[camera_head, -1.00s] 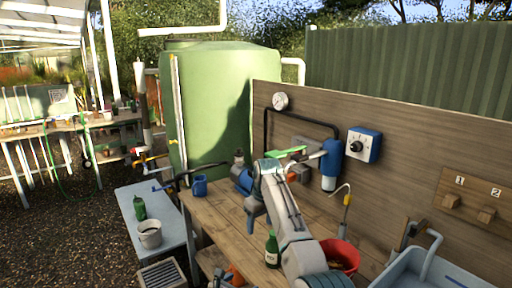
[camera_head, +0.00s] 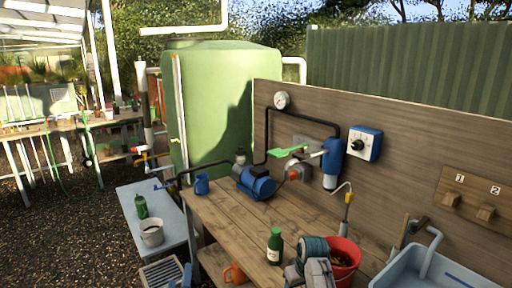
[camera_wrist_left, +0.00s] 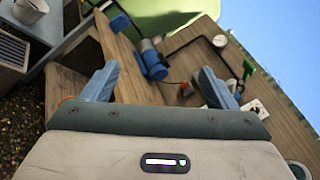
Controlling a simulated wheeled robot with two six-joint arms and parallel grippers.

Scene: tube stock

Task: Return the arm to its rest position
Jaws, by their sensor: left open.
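My left gripper (camera_wrist_left: 155,84) is open in the left wrist view, with its two blue fingers wide apart and nothing between them. It is clear of the blue pump (camera_head: 257,183), which shows beyond the fingers in the wrist view (camera_wrist_left: 152,60). In the head view a grey arm link of mine shows at the bottom edge, in front of the red bucket. My right gripper does not show clearly.
A green bottle (camera_head: 274,247) and red bucket (camera_head: 346,252) stand at the bench's front. An orange mug (camera_head: 235,273) is lower down. The blue sink (camera_head: 405,276) is at right. The middle of the wooden bench (camera_head: 232,211) is clear.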

